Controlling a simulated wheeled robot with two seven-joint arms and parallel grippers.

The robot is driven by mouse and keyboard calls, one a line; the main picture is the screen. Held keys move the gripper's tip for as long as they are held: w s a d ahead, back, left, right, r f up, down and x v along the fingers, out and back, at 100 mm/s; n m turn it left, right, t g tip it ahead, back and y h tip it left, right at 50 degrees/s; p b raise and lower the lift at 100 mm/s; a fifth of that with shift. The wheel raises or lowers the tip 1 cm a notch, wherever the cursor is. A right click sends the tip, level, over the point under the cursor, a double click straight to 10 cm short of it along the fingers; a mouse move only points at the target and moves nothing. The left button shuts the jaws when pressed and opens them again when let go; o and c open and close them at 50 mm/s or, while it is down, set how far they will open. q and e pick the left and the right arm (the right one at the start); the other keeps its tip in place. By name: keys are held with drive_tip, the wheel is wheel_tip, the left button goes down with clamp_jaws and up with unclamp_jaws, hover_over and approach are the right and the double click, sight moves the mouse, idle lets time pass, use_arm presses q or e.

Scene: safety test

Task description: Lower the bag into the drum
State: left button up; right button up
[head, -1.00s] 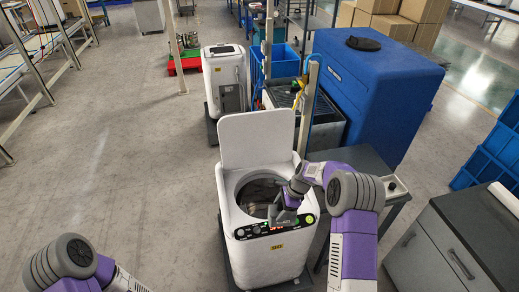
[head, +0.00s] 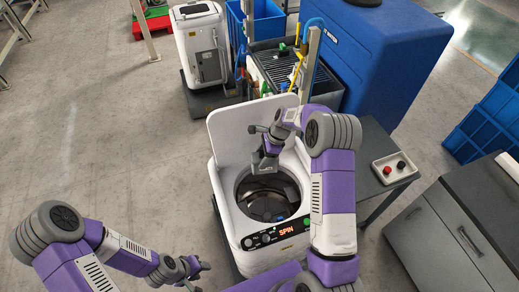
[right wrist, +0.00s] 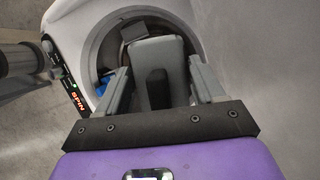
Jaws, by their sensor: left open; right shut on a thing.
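A white top-loading washing machine (head: 219,190) stands in front of me with its lid (head: 250,127) up. Its round drum (head: 243,199) is open, with a dark interior, and the red display reads SPIN. My right gripper (head: 266,167) is above the drum's back side, near the lid. In the right wrist view its fingers (right wrist: 163,90) are shut on a grey piece (right wrist: 157,50) with a dark strip, over the drum opening. I cannot tell clearly that this is the bag. My left gripper (head: 198,276) is open and apart, low in front of the machine's left side.
A grey cabinet (head: 440,240) stands at right. Behind are a blue tank (head: 385,60), a sink unit (head: 275,65) and another white machine (head: 200,45).

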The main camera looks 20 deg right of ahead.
wheel_tip(320, 180, down, 34)
drive_tip(key=b, duration=2.4)
drive_tip(key=shift+f, duration=0.25)
drive_tip(key=o, duration=1.6)
drive_tip(key=shift+p+v, duration=0.65)
drive_tip(key=shift+v, duration=3.2)
